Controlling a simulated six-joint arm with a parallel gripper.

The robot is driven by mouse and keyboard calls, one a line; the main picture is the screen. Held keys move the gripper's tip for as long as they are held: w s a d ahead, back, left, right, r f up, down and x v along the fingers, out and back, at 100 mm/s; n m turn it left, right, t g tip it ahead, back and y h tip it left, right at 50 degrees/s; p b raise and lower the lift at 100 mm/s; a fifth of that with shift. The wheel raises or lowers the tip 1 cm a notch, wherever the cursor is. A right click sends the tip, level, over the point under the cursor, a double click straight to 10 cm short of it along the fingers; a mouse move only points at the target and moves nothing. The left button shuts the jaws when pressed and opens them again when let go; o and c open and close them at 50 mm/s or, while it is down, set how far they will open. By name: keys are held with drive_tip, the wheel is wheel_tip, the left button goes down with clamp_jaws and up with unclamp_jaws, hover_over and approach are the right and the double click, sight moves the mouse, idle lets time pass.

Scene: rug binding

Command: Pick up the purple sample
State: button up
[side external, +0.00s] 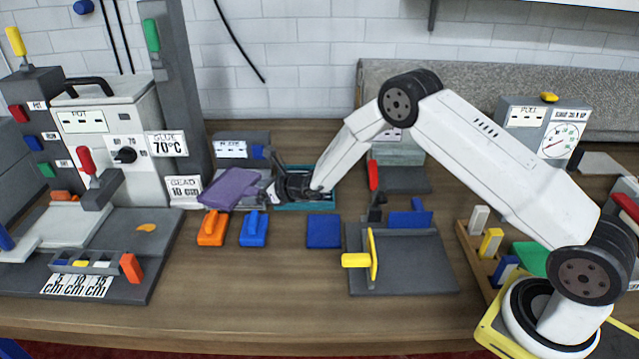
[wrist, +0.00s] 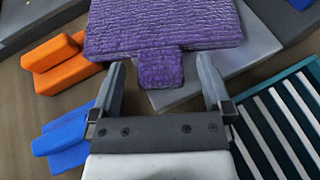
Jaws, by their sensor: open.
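The purple sample (side external: 231,187) is a flat ribbed piece with a short tab. It lies at the middle left of the table in the side view, looking tilted there, over a grey slab. In the wrist view the purple sample (wrist: 165,25) fills the top middle, with its tab pointing toward me. My gripper (side external: 268,188) is just right of the sample in the side view. In the wrist view my gripper (wrist: 160,72) is open, with the tab between its fingertips and a gap on each side. Whether the fingers are level with the tab I cannot tell.
An orange block (side external: 212,229) and a blue block (side external: 254,229) stand in front of the sample. A teal slotted tray (wrist: 285,125) lies close on the right. A blue square (side external: 323,231) and a dark fixture (side external: 410,270) are further right. The front table strip is clear.

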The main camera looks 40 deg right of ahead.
clamp_jaws()
drive_tip(key=shift+r, duration=0.1)
drive_tip(key=shift+r, duration=1.5)
drive_tip(key=s+r, duration=1)
drive_tip(key=s, duration=0.4)
drive_tip(key=shift+d, duration=0.4)
